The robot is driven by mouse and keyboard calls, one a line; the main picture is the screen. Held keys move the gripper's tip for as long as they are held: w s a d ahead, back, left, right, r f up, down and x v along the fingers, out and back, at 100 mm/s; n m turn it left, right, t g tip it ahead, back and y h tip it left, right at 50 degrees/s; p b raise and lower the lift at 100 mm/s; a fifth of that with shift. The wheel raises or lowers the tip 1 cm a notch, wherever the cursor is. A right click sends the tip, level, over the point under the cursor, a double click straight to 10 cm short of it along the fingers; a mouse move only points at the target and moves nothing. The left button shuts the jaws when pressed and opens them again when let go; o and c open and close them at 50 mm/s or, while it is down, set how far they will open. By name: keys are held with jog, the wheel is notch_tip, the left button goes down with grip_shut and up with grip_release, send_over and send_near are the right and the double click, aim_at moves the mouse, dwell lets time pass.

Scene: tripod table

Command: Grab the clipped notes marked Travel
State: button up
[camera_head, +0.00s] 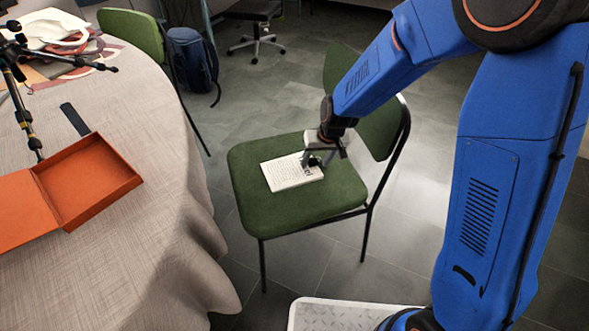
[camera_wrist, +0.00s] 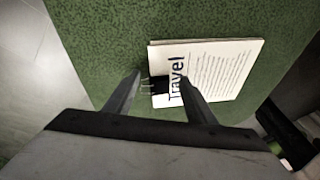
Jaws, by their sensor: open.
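The clipped notes (camera_head: 287,174) lie flat on the green seat of a chair (camera_head: 250,205). In the wrist view the notes (camera_wrist: 222,70) show the bold word "Travel" along their left side, with lines of small print and a black clip (camera_wrist: 159,84) at the left edge. My gripper (camera_head: 314,164) is over the right part of the notes in the head view. In the wrist view my gripper (camera_wrist: 160,77) is open, its two fingers on either side of the clip. I cannot tell how far the fingertips are above the seat.
The chair's green backrest stands to the right, close to my arm. A cloth-covered table (camera_head: 150,250) with an open orange box (camera_head: 95,180) and a tripod (camera_head: 22,85) is at left. A blue backpack (camera_head: 190,60) and another green chair (camera_head: 130,30) stand behind.

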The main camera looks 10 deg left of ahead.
jog(key=shift+f, duration=0.25)
jog(key=shift+c, duration=0.3)
jog(key=shift+f, duration=0.1)
jog(key=c, duration=1)
jog(key=shift+c, duration=0.3)
jog(key=shift+a, duration=0.1)
